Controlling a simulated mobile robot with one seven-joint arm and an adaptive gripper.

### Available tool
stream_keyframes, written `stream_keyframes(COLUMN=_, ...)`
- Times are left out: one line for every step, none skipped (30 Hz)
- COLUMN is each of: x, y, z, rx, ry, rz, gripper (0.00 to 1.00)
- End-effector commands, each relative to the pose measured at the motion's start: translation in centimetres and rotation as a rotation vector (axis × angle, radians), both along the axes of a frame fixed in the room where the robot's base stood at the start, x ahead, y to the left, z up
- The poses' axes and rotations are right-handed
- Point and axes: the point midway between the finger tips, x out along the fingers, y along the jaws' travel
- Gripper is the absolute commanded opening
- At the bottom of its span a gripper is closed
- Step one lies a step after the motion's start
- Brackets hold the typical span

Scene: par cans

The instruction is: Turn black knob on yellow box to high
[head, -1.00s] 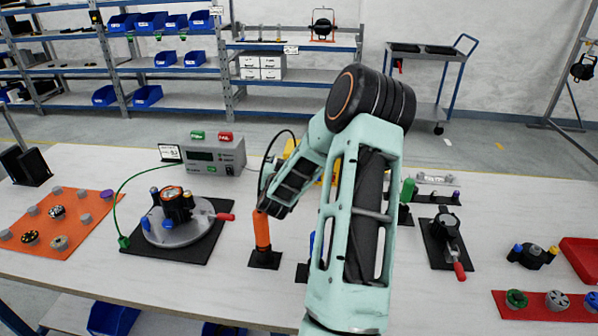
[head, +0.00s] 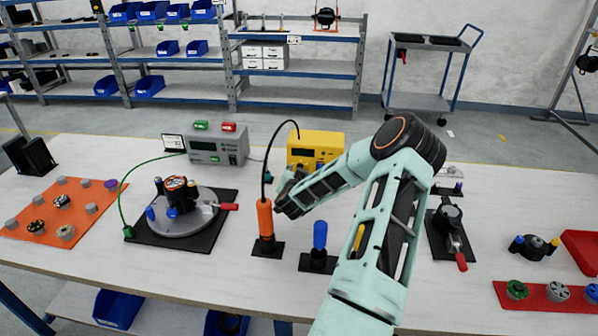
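The yellow box (head: 318,143) stands at the back middle of the bench in the head view. Its front has a dark display. Its lower front is partly hidden by my arm, and I cannot make out the black knob. My gripper (head: 284,200) is at the end of my arm, in front of the box and lower in the picture. It is beside the upper part of an orange-handled tool (head: 265,222) upright in a black stand. The fingers are small and dark here, so I cannot tell whether they are open or touch the tool.
A grey box (head: 217,146) with green and red tops stands left of the yellow box. A round fixture (head: 186,223) sits on a black mat at left. A blue-handled tool (head: 320,236) stands right of the orange one. A black cable arches above the orange tool.

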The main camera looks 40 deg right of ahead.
Motion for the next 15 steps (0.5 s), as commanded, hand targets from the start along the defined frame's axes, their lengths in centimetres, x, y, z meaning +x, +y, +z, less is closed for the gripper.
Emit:
stream_keyframes(x=0.4, y=-0.5, z=-0.3, rx=0.001, ry=-0.001, rz=-0.002, gripper=0.35)
stream_keyframes(x=0.7, y=-0.7, z=-0.4, rx=0.001, ry=-0.001, rz=-0.001, gripper=0.35)
stream_keyframes(x=1.0, y=-1.0, z=-0.6, rx=0.002, ry=-0.001, rz=0.0, gripper=0.35)
stream_keyframes(x=1.2, y=-1.2, z=-0.7, rx=0.001, ry=-0.001, rz=-0.001, gripper=0.35)
stream_keyframes(x=1.3, y=-1.4, z=-0.8, rx=0.001, ry=-0.001, rz=0.0, gripper=0.35)
stream_keyframes(x=1.5, y=-1.6, z=-0.9, rx=0.0, ry=0.0, rz=0.0, gripper=0.35)
stream_keyframes(x=1.6, y=-1.7, z=-1.0, rx=0.001, ry=0.001, rz=0.0, gripper=0.35)
stream_keyframes(x=1.7, y=-1.8, z=-1.0, rx=0.002, ry=0.001, rz=0.001, gripper=0.35)
stream_keyframes(x=1.8, y=-1.9, z=-1.1, rx=0.002, ry=0.001, rz=0.001, gripper=0.35)
stream_keyframes(x=1.9, y=-1.9, z=-1.1, rx=0.001, ry=0.001, rz=0.0, gripper=0.35)
stream_keyframes(x=1.9, y=-2.0, z=-1.1, rx=0.001, ry=0.001, rz=0.0, gripper=0.35)
stream_keyframes(x=1.9, y=-2.1, z=-1.1, rx=0.0, ry=0.001, rz=0.001, gripper=0.35)
stream_keyframes(x=2.0, y=-2.1, z=-1.1, rx=-0.001, ry=0.001, rz=0.0, gripper=0.35)
stream_keyframes(x=2.0, y=-2.1, z=-1.1, rx=-0.001, ry=0.001, rz=0.0, gripper=0.35)
stream_keyframes(x=2.0, y=-2.1, z=-1.1, rx=-0.001, ry=0.001, rz=0.0, gripper=0.35)
